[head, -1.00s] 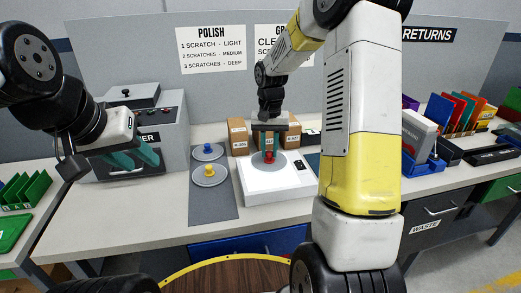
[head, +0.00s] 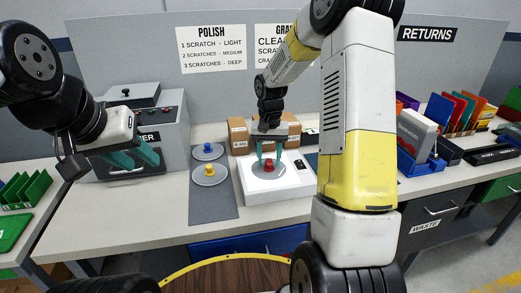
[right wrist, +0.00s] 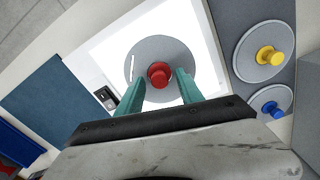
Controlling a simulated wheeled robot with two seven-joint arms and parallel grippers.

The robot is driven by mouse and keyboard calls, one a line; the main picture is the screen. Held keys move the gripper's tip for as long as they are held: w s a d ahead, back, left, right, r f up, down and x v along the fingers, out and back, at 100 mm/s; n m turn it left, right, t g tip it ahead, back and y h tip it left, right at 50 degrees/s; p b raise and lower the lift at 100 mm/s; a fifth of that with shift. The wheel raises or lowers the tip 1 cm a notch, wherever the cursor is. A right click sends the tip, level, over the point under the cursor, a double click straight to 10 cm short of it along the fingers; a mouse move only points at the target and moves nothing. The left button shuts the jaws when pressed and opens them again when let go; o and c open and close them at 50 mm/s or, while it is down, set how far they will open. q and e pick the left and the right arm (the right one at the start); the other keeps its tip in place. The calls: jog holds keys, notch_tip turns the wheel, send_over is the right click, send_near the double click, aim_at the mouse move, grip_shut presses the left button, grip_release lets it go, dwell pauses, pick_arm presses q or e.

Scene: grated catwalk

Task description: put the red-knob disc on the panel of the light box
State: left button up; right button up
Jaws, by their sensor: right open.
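The red-knob disc (head: 269,170) is grey and lies flat on the white lit panel of the light box (head: 252,190). In the right wrist view the disc (right wrist: 148,66) lies within the bright panel (right wrist: 108,48), its red knob facing up. My right gripper (head: 269,163) is open just above the disc, its teal fingertips apart on either side of the knob. In the right wrist view the fingertips (right wrist: 160,88) show a gap from the knob. My left gripper (head: 145,158) is held at the left, in front of the grey machine; its teal fingers look apart and empty.
A grey mat (head: 214,208) left of the light box holds a blue-knob disc (head: 207,152) and a yellow-knob disc (head: 210,174). Cardboard boxes (head: 238,135) stand behind the light box. A blue bin (head: 422,168) is at the right. The front left tabletop is clear.

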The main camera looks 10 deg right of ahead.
aim_at(269, 160)
jog(key=shift+r, duration=0.15)
jog(key=s+r+t, duration=0.1)
jog(key=s+r, duration=0.1)
jog(key=r, duration=0.6)
jog(key=s+r, duration=0.3)
jog(key=r, duration=0.6)
jog(key=s+a+r+n+t+y, duration=0.1)
jog(key=s+r+t, duration=0.1)
jog(key=s, duration=0.7)
jog(key=s+a+r+n+t+y, duration=0.1)
jog(key=s+n+t, duration=0.1)
jog(key=s, duration=0.8)
jog(key=shift+s+r+t, duration=0.25)
jog(key=shift+r+t, duration=0.1)
jog(key=shift+t, duration=0.25)
jog(key=shift+a, duration=0.1)
